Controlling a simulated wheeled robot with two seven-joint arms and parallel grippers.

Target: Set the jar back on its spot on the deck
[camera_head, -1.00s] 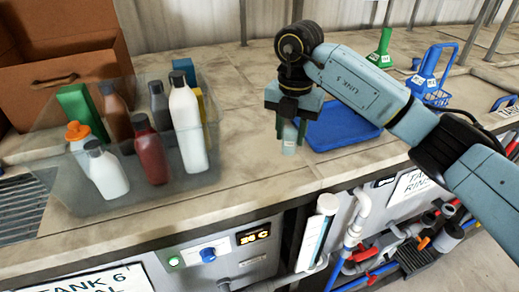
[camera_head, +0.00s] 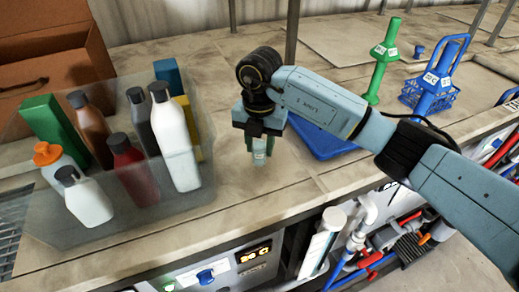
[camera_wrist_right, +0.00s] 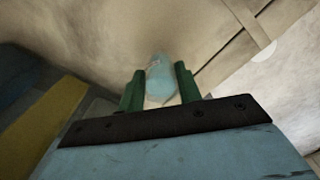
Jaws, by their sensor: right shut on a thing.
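The jar (camera_head: 260,158) is small, pale blue-green and upright. It hangs below my right gripper (camera_head: 259,145), which is shut on it over the deck (camera_head: 300,190). In the right wrist view the jar (camera_wrist_right: 160,70) shows between the two green fingers of the right gripper (camera_wrist_right: 159,86). I cannot tell whether its base touches the deck. No marked spot for it is clear in the head view. My left gripper is not in view.
A clear bin (camera_head: 120,222) full of bottles stands close on the left, with a brown box (camera_head: 45,75) behind. A blue tray (camera_head: 325,142) lies just right of the gripper. A green tool (camera_head: 383,60) and blue basket (camera_head: 425,105) stand farther right. Deck in front is clear.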

